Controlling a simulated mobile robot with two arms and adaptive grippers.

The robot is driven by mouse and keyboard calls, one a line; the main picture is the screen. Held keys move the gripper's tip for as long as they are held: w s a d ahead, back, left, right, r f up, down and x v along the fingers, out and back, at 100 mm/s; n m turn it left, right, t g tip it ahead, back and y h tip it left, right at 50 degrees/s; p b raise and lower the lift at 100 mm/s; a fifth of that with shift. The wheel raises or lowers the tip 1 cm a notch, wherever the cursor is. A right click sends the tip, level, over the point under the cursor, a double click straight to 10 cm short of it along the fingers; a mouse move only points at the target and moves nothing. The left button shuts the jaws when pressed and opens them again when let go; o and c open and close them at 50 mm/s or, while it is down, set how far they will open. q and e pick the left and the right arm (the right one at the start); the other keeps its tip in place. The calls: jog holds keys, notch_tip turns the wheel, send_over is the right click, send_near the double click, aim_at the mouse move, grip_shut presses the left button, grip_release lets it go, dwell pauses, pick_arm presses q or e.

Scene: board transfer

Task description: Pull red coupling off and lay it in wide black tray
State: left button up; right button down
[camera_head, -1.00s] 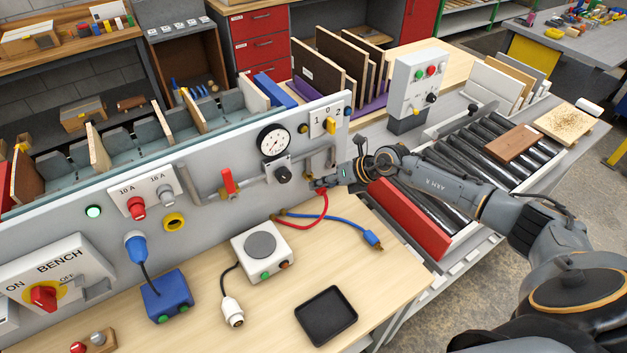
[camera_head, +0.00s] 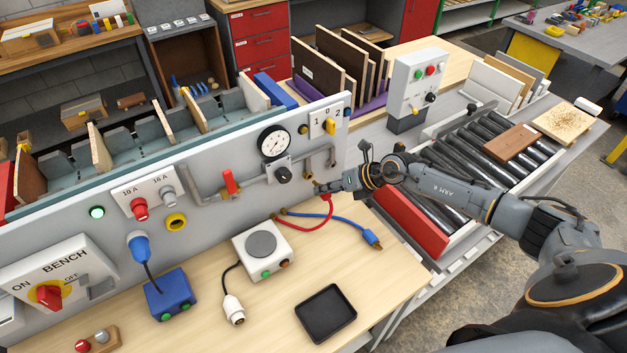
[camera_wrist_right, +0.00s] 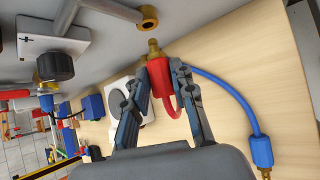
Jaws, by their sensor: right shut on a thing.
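My right gripper (camera_head: 322,187) is in front of the panel's lower right part. In the right wrist view its fingers (camera_wrist_right: 160,84) are shut on the red coupling (camera_wrist_right: 159,70), whose brass tip points up toward a brass port (camera_wrist_right: 148,17). A gap shows between tip and port. The red hose (camera_head: 317,227) hangs from the coupling down to the bench top. The black tray (camera_head: 326,314) is empty on the wooden bench, toward the front. My left gripper is not in view.
A blue hose with a blue coupling (camera_head: 372,238) lies on the bench (camera_head: 390,283) below my gripper. A white box with a grey disc (camera_head: 262,250) and a white plug (camera_head: 233,311) are left of the tray. A red bar (camera_head: 412,222) edges the rollers at right.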

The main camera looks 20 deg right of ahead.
jog(key=s, duration=0.1)
jog(key=s+p, duration=0.2)
jog(key=shift+s+d+r, duration=0.1)
jog(key=shift+s+d, duration=0.15)
jog(key=shift+s, duration=0.15)
jog(key=s+a+r+n+g+y+b, duration=0.1)
jog(key=s+a+r+n+b, duration=0.2)
jog(key=a, duration=0.4)
jog(key=s+a+r+g+y+b, duration=0.1)
jog(key=s+a+r+b, duration=0.2)
jog(key=a, duration=0.4)
jog(key=s+d+r+b, duration=0.2)
jog(key=s+d+b, duration=0.1)
jog(key=s+b, duration=0.3)
jog(key=shift+s+d+r, duration=0.15)
jog(key=shift+s+d, duration=0.05)
jog(key=shift+s, duration=0.1)
jog(key=shift+w, duration=0.1)
